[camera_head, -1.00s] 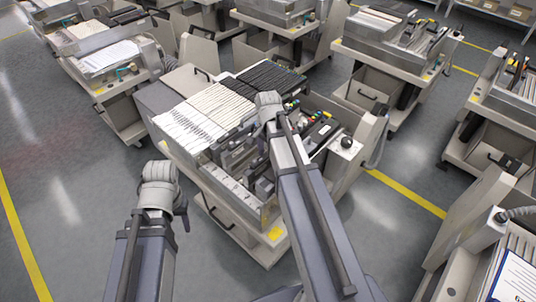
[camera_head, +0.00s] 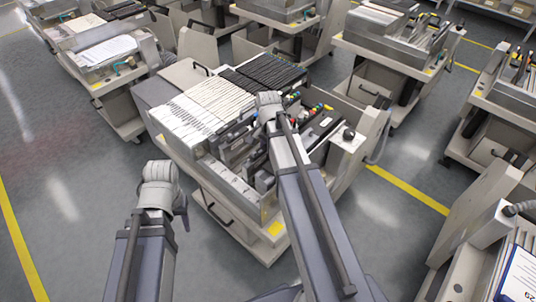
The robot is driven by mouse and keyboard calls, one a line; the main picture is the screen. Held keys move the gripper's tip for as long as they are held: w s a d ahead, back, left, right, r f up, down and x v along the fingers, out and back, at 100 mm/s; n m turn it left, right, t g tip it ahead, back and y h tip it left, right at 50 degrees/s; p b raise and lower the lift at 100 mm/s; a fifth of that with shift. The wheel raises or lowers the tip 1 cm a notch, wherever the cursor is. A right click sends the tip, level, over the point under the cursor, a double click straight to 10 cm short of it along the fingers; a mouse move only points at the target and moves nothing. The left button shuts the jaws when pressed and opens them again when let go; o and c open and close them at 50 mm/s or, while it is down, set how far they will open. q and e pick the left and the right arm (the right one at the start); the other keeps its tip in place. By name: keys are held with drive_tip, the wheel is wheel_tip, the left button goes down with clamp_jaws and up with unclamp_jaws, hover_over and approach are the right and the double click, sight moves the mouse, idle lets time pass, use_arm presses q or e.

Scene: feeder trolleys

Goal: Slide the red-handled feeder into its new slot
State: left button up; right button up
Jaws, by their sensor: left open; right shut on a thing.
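The middle trolley (camera_head: 232,212) holds rows of white feeders (camera_head: 192,122) and black feeders (camera_head: 268,72). Small coloured handles show at its right part, with a red one (camera_head: 294,117) beside my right wrist; which feeder it belongs to is hard to tell. My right gripper (camera_head: 268,122) is over the trolley's middle, mostly hidden behind its own wrist and arm, and is shut on what seems to be the red-handled feeder. The feeder's body and slot are not clear. My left gripper (camera_head: 182,210) is open and empty, left of the trolley's front, apart from it.
More trolleys stand behind, at left (camera_head: 112,92) and right (camera_head: 385,75). Another trolley with a printed sheet (camera_head: 520,275) is close at the lower right. A yellow floor line (camera_head: 408,190) runs right of the middle trolley. The floor at left is clear.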

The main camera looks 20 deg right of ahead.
clamp_jaws()
idle(0.8)
drive_tip(key=shift+w+d, duration=0.3)
drive_tip(key=shift+d, duration=0.35)
drive_tip(key=shift+w+d, duration=0.25)
drive_tip(key=shift+d, duration=0.35)
drive_tip(key=o, duration=0.7)
unclamp_jaws()
wheel_tip(320, 180, up, 8)
drive_tip(key=p, duration=0.8)
drive_tip(key=shift+f, duration=0.1)
